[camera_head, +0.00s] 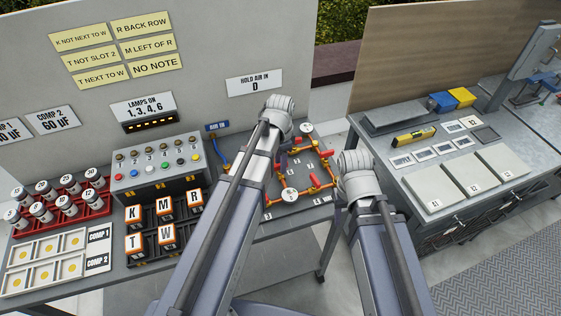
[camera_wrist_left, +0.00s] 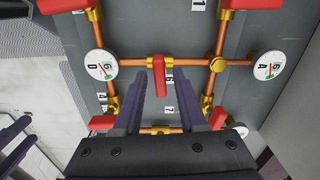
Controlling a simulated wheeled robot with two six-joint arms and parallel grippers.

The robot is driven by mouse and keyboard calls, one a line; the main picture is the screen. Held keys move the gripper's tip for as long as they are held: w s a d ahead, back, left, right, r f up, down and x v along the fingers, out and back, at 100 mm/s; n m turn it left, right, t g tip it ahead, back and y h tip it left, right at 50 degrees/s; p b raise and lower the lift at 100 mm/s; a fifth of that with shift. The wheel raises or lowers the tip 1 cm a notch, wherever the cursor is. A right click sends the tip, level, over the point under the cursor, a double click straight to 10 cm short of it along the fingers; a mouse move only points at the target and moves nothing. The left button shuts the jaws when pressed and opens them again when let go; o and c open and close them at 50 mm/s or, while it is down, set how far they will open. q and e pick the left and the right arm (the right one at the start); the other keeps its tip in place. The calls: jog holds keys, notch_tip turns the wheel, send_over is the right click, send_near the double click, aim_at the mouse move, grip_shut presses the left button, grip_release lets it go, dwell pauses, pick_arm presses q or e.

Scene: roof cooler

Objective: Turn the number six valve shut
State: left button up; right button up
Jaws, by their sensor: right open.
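The valve panel (camera_head: 310,200) has copper pipes, brass fittings, red handles and round gauges. In the left wrist view a red valve handle (camera_wrist_left: 160,76) sits at the middle of the upper cross pipe, pointing down at right angles to it.
Gauges D (camera_wrist_left: 100,64) and A (camera_wrist_left: 268,66) flank the handle, with other red handles close by. A grey lamp box (camera_head: 160,170) and lettered blocks (camera_head: 165,235) stand left on the bench. A second table (camera_head: 440,190) stands right, past a gap.

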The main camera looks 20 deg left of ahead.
pick_arm(q)
jog(key=shift+o, duration=0.3)
notch_tip(320, 180, up, 8)
jog(key=p, duration=0.8)
jog(key=shift+f, duration=0.15)
jog(key=s+d+f+n+b, duration=0.1)
jog(key=s+d+n, duration=0.2)
jog(key=s+d, duration=0.2)
jog(key=s+d+f+n+y+b, duration=0.1)
jog(key=s+d+f+n+b, duration=0.1)
jog(key=s+d, duration=0.3)
jog(key=s+n, duration=0.1)
jog(key=s, duration=0.3)
jog(key=shift+s+d+b, duration=0.3)
jog(key=shift+d, duration=0.05)
jog(key=shift+f, duration=0.1)
